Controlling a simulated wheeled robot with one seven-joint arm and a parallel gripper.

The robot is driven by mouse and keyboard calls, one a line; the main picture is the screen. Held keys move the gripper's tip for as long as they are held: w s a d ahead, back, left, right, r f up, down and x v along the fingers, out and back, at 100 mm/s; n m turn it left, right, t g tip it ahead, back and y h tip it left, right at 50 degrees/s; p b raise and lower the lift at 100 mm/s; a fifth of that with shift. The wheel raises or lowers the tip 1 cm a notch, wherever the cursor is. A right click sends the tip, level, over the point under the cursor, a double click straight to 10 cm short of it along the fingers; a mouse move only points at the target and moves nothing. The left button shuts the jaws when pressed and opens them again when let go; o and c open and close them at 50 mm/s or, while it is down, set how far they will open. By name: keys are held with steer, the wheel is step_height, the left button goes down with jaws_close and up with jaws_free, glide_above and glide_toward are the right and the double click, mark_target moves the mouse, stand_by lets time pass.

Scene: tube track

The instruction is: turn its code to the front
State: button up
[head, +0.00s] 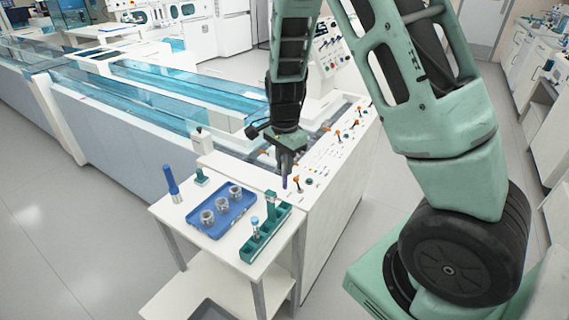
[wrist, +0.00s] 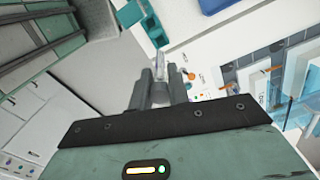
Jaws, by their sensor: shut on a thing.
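My gripper (head: 286,168) is above the machine's white top, just behind the small table. It is shut on a slim tube (wrist: 174,76), which looks clear or pale in the wrist view and stands out between the fingertips. In the head view the tube's lower end (head: 285,182) shows dark blue-purple under the fingers. The tube looks about upright and clear of the green rack. No code can be made out on it; the fingers hide much of its side.
The small white table (head: 180,217) holds a blue tray (head: 221,228) with metal cups, a green rack (head: 266,240) with tubes, and a dark blue upright tool (head: 171,183). Orange clips (head: 337,134) stand along the machine top. Blue-covered track (head: 180,90) runs to the left.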

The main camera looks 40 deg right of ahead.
mark_target(285, 189)
steer(key=shift+f, duration=0.2)
steer(key=shift+f+b, duration=2.95)
steer(key=shift+f, duration=1.65)
steer(key=shift+r, duration=0.1)
steer(key=shift+m+p, duration=0.4)
steer(key=shift+p, duration=0.05)
steer(key=shift+r+m+p, duration=0.1)
steer(key=shift+m+p, duration=1.7)
steer(key=shift+m, duration=0.5)
steer(key=shift+m+p, duration=2.3)
steer(key=shift+m, duration=0.9)
steer(key=shift+f, duration=0.25)
